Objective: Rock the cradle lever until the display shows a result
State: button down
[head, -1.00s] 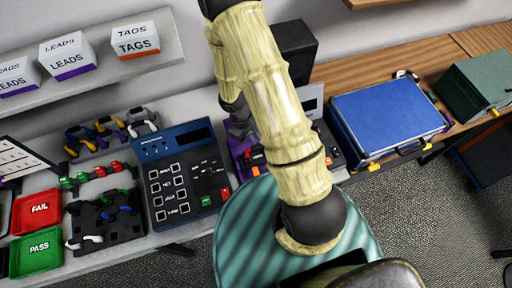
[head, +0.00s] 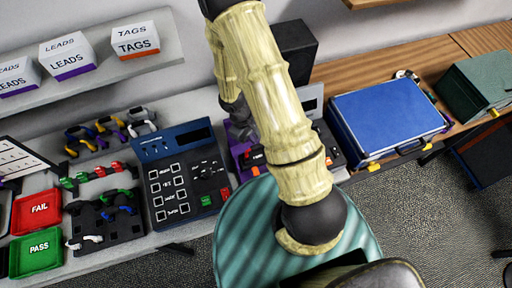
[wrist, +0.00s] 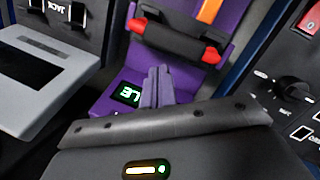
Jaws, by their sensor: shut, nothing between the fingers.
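The purple cradle (wrist: 195,75) fills the middle of the wrist view. Its lever (wrist: 180,38) is a dark bar with red ends, lying across the cradle beyond my fingers. The display (wrist: 128,94) is a small dark window with lit green characters; I cannot read all of it. My gripper (wrist: 158,84) is shut and empty, its fingertips over the cradle between display and lever. I cannot tell whether they touch it. In the head view the purple cradle (head: 240,152) is partly hidden behind my arm.
A dark blue test box (head: 185,175) with buttons stands left of the cradle. Red FAIL (head: 37,211) and green PASS (head: 37,252) trays lie further left. A blue case (head: 385,115) lies to the right. In the wrist view, a grey unit (wrist: 45,80) is close on the left.

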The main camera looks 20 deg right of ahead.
jog(key=shift+s+f+b, duration=0.1)
jog(key=shift+f+b, duration=0.05)
jog(key=shift+b, duration=0.15)
jog(key=shift+s+f+b, duration=0.1)
jog(key=shift+s+b, duration=0.15)
jog(key=shift+b, duration=0.1)
jog(key=shift+s+f+b, duration=0.4)
jog(key=shift+s+b, duration=0.1)
jog(key=shift+b, duration=0.35)
dwell(1.2)
dwell(0.5)
jog(key=shift+w+r+p, duration=0.7)
jog(key=shift+w+p, duration=0.15)
jog(key=shift+p, duration=0.35)
jog(key=w+r+p, duration=0.1)
jog(key=w+p, duration=0.1)
jog(key=w+r+p, duration=0.2)
jog(key=shift+p, duration=0.4)
